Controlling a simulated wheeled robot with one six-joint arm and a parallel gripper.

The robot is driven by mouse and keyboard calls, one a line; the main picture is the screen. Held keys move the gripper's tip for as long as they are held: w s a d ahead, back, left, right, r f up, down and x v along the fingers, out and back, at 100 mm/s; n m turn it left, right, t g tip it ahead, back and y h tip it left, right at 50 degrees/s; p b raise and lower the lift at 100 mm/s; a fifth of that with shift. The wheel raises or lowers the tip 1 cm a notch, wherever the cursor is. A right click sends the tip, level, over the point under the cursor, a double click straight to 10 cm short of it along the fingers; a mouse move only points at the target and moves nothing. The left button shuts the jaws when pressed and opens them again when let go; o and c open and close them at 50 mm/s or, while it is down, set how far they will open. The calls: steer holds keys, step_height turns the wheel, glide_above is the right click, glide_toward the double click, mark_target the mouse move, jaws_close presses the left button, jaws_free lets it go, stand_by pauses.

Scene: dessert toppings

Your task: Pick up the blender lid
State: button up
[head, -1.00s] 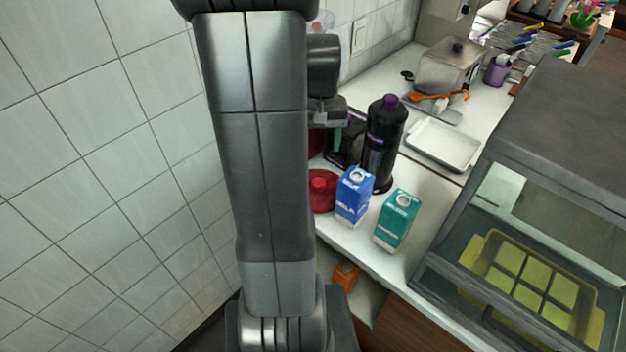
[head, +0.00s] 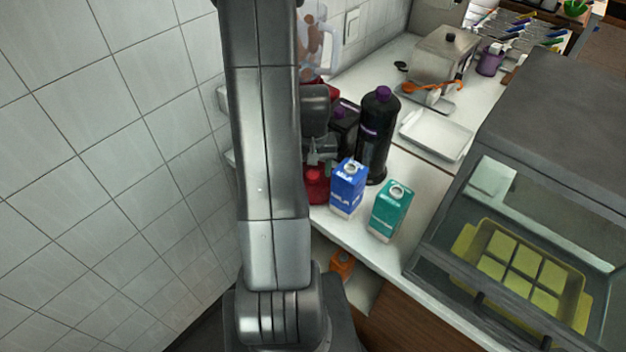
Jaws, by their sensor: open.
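The red blender lid (head: 316,182) lies on the white counter, to the left of the blue milk carton (head: 349,188). Its left part is hidden behind my arm. My gripper (head: 322,160) is open and sits just above the lid in the picture, close to its top knob. Whether the fingers touch the lid cannot be told from here. A clear blender jug (head: 318,42) with a red base stands further back against the wall, partly hidden by my arm.
A teal carton (head: 390,211) stands right of the blue one. A tall black bottle (head: 377,140) and a dark container (head: 345,122) stand close behind the lid. A white tray (head: 436,135) and a glass display case (head: 520,240) are further right.

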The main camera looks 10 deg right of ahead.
steer(key=shift+f, duration=0.55)
steer(key=shift+c, duration=0.5)
steer(key=c, duration=1)
steer(key=shift+r, duration=0.15)
